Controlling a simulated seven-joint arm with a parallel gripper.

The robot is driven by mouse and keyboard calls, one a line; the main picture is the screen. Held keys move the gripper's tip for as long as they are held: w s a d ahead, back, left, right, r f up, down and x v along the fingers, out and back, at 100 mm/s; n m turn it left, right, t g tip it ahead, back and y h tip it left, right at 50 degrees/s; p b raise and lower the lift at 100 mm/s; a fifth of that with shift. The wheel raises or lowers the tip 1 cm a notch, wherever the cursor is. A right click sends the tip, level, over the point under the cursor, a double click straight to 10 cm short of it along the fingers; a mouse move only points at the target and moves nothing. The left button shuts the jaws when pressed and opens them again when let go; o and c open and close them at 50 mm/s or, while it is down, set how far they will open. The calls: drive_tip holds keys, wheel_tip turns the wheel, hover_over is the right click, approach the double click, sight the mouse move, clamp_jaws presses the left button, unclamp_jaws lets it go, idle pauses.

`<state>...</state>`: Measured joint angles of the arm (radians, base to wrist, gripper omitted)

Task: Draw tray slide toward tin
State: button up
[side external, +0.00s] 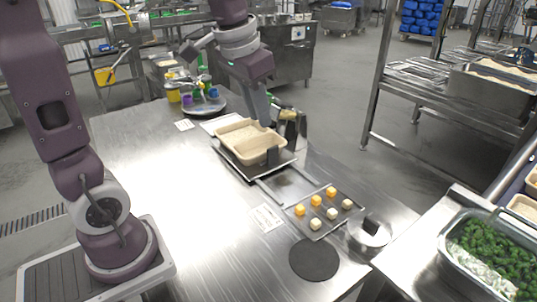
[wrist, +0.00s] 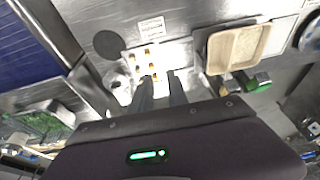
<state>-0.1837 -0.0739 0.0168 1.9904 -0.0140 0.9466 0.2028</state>
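The slide (side external: 287,184) is a flat metal runner on the table between the beige tray and the cube tray. The round metal tin (side external: 370,234) stands at the table's right edge with a dark piece on top. My gripper (wrist: 162,77) has its two fingers apart with nothing seen between them. It hangs beside the beige tray. Its tips are hard to make out in the side view.
A shallow tray with yellow and white cubes (side external: 316,224) lies between the slide and tin. A dark round mat (side external: 314,259) and a white label (side external: 266,218) lie nearby. Dark green-marked parts (side external: 291,124) stand behind the beige tray.

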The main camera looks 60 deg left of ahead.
drive_tip(key=w+a+f+g, duration=0.1)
drive_tip(key=w+a+f, duration=0.3)
drive_tip(key=w, duration=0.2)
drive_tip(key=g, duration=0.2)
approach(273, 147)
drive_tip(key=s+d, duration=0.2)
drive_tip(key=d, duration=0.1)
drive_tip(key=shift+h, duration=0.3)
drive_tip(key=a+f, duration=0.1)
drive_tip(key=f, duration=0.1)
drive_tip(key=w+a+f, duration=0.1)
drive_tip(key=f, duration=0.1)
drive_tip(key=w+a+f, duration=0.1)
drive_tip(key=f, duration=0.1)
drive_tip(key=shift+w+a+f, duration=0.1)
drive_tip(key=shift+a+f, duration=0.2)
wheel_tip(273, 147, down, 6)
drive_tip(key=shift+r, duration=0.15)
drive_tip(key=shift+f, duration=0.45)
clamp_jaws()
drive_tip(key=shift+d+r, duration=0.1)
